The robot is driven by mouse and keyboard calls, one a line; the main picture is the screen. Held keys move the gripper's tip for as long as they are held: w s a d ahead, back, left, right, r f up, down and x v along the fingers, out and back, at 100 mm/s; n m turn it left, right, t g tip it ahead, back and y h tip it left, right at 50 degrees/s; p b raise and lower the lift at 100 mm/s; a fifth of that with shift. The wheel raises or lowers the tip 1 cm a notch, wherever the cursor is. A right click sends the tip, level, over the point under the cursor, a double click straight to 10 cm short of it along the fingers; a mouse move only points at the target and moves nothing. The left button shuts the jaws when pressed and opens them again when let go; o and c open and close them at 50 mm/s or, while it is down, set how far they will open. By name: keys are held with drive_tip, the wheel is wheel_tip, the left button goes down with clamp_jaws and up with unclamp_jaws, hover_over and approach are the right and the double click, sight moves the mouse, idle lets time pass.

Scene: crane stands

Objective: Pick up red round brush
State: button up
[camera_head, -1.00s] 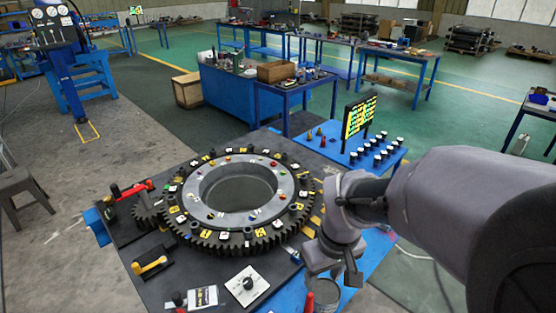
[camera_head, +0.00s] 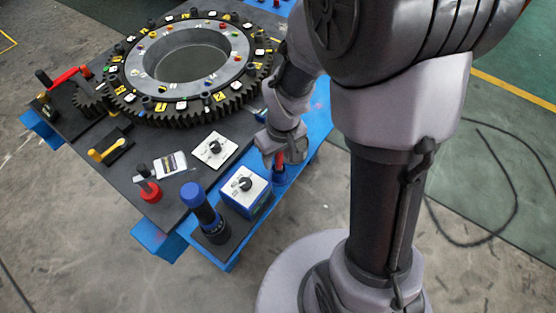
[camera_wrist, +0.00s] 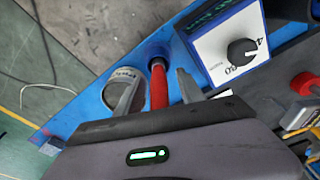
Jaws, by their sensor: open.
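The red round brush shows as a red handle (camera_wrist: 158,86) with a dark end in the wrist view, standing on the blue table edge strip. In the head view only a bit of red (camera_head: 279,160) shows beside my gripper (camera_head: 284,157). In the wrist view my gripper (camera_wrist: 157,90) is open, with one finger on each side of the red handle. I cannot tell whether either finger touches it. The brush's lower part is hidden by the gripper body.
A round grey container (camera_wrist: 122,84) is close by the left finger. A blue box with a white dial face (camera_head: 246,189) stands nearby, with a blue-topped black cylinder (camera_head: 199,203) further left. A large gear ring (camera_head: 130,80) fills the table's far part.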

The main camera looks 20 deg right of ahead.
drive_tip(key=shift+r, duration=0.15)
clamp_jaws()
